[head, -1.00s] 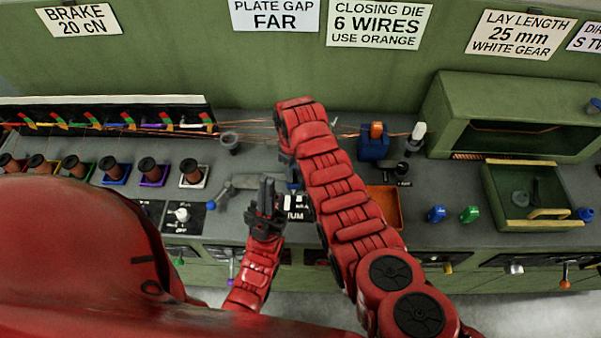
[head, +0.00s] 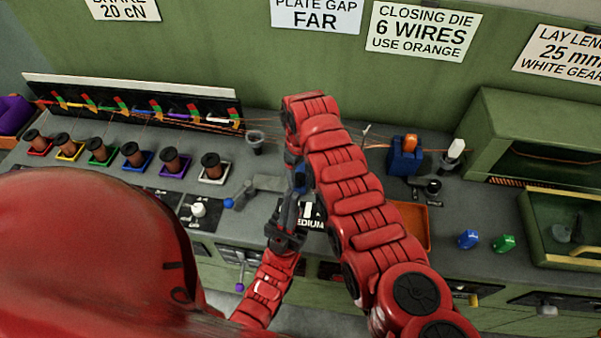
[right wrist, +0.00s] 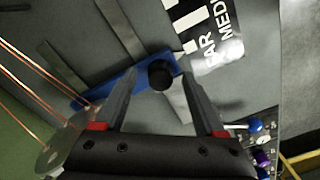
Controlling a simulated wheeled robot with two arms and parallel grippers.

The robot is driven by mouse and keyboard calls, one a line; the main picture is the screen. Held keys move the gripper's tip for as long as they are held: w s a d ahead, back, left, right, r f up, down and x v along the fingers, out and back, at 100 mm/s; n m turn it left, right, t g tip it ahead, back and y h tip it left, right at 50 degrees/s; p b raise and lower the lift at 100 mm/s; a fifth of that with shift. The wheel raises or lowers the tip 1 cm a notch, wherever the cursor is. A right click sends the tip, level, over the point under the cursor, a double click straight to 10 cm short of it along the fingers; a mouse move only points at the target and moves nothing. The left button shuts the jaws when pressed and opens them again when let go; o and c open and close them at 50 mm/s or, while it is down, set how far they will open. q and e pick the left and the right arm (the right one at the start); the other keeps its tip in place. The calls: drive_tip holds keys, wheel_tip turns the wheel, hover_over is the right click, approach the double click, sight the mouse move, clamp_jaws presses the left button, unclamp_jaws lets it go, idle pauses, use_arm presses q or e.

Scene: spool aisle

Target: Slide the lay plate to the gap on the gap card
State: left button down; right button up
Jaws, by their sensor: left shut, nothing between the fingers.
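The gap card (head: 316,12) on the back wall reads "PLATE GAP FAR". In the right wrist view, a black knob (right wrist: 161,75) stands on a blue bar (right wrist: 107,90). A round metal plate (right wrist: 62,143) at the lower left has copper wires running to it. It seems to be the lay plate, partly hidden by my gripper. A black scale strip (right wrist: 212,45) reads "FAR" and "MED…". My right gripper (right wrist: 159,84) is open, its fingertips either side of the knob with space showing. My left gripper (head: 291,204) is shut and empty, beside the "MEDIUM" label (head: 313,222).
Several bobbins (head: 213,165) stand in coloured trays at left. An orange tray (head: 415,228), blue block (head: 405,160) and green cabinet (head: 510,130) are at right. My right arm hides the bench's middle.

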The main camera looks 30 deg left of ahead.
drive_tip(key=shift+r, duration=0.45)
wheel_tip(320, 180, up, 17)
drive_tip(key=b, duration=0.4)
drive_tip(key=shift+f, duration=0.2)
